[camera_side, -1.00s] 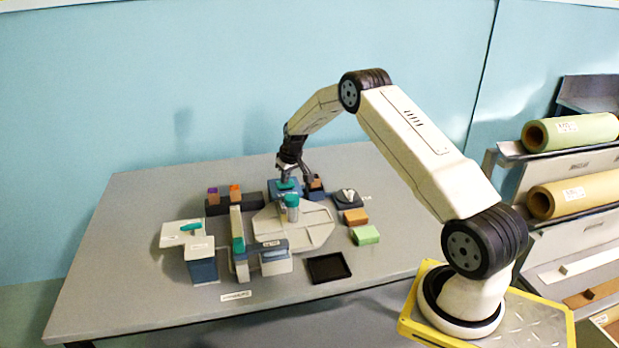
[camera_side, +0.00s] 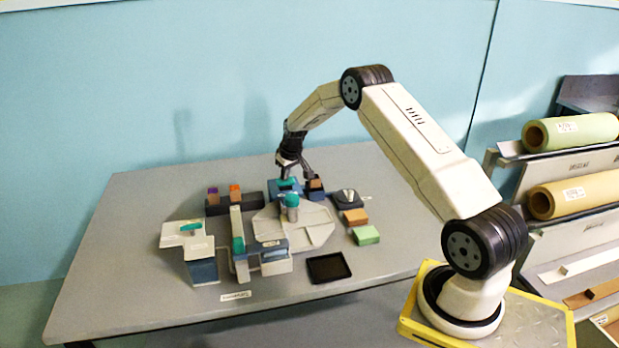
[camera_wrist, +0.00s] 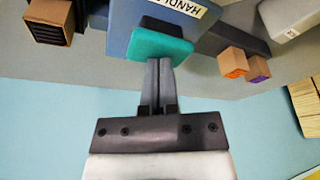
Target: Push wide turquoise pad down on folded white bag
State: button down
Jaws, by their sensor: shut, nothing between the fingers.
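The wide turquoise pad (camera_wrist: 160,46) sits on a blue block with a label (camera_wrist: 165,17) in the wrist view. In the side view the pad (camera_side: 289,184) shows small at the back of the grey plate, partly hidden by my gripper. My gripper (camera_wrist: 160,64) is shut and empty, its two fingers together with their tips at the pad's edge; whether they touch or hover just over it I cannot tell. In the side view my gripper (camera_side: 286,177) points down at the pad. I cannot make out a folded white bag.
A brown block (camera_side: 315,184) stands close right of the pad. A turquoise-topped post (camera_side: 291,201) stands in front. A dark rack (camera_side: 225,203) with orange and purple-topped blocks is to the left.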

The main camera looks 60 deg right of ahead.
aim_at(284, 182)
jog(key=shift+r, duration=2.55)
jog(key=shift+a, duration=0.1)
jog(key=shift+a+r, duration=0.2)
jog(key=shift+a, duration=0.15)
jog(key=s+a+r+n, duration=0.15)
jog(key=s+a, duration=0.25)
jog(key=a, duration=0.5)
jog(key=s+a+r, duration=0.3)
jog(key=s+a, duration=0.1)
jog(key=a, duration=0.5)
jog(key=s+a, duration=0.6)
jog(key=s, duration=0.3)
jog(key=s+a+n, duration=0.1)
jog(key=s+a, duration=0.4)
jog(key=s, duration=0.4)
jog(key=shift+s+a+f+g+y, duration=0.15)
jog(key=shift+s+a+g+y, duration=0.15)
jog(key=shift+a+y, duration=0.1)
